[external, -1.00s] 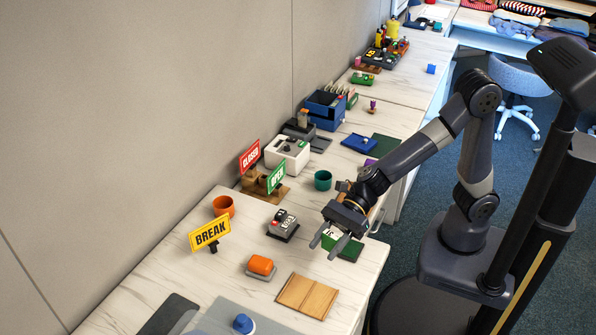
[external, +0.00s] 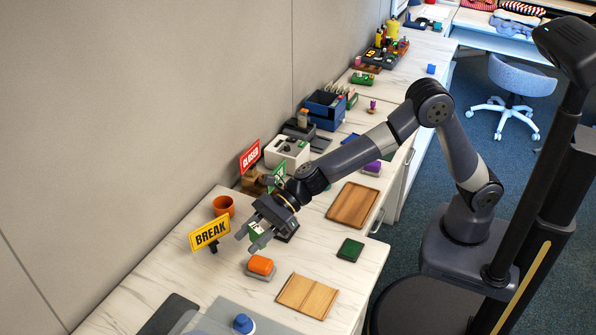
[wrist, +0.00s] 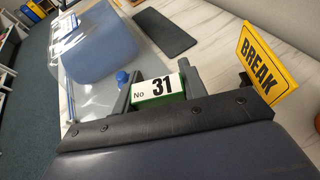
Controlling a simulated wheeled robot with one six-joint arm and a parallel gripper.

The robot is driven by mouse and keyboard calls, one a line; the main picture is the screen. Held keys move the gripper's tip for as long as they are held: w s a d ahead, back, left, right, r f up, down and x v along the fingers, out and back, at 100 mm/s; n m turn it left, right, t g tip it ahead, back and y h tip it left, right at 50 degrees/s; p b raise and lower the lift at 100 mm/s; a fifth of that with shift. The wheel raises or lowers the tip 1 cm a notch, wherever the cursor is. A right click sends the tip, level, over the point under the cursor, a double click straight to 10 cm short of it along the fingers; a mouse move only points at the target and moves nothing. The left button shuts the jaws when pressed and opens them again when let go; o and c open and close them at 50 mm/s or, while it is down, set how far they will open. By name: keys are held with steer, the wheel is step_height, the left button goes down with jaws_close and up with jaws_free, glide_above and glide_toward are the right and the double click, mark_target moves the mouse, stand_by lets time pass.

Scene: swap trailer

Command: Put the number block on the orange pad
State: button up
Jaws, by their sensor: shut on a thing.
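The number block, white-faced with "No 31" and green along its edge, is between my gripper's fingers in the wrist view (wrist: 158,90). In the external view my gripper (external: 248,243) is shut on the number block (external: 257,236), which is partly hidden by the fingers. They are held above the table, just right of the yellow BREAK sign. The orange pad (external: 261,265) is an orange-topped piece on a grey base, on the table just below my gripper in the picture. Nothing is seen on top of it.
The BREAK sign (external: 210,233) stands close to my gripper's left; an orange cup (external: 223,205) is behind it. A green pad (external: 350,250) lies bare at right. A wooden board (external: 308,295) is in front, a wooden tray (external: 353,204) behind. A blue-topped object (external: 243,323) is near the front.

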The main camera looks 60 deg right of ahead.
mark_target(255, 264)
step_height(255, 264, down, 6)
steer(key=shift+f+b, duration=0.25)
steer(key=shift+b, duration=0.25)
steer(key=shift+f, duration=0.1)
steer(key=shift+f+b, duration=0.1)
steer(key=shift+b, duration=0.2)
steer(key=o, duration=1)
steer(key=shift+c, duration=0.2)
steer(key=shift+r+p, duration=0.25)
steer(key=shift+p, duration=0.05)
steer(key=b+v, duration=0.1)
steer(key=v, duration=1.1)
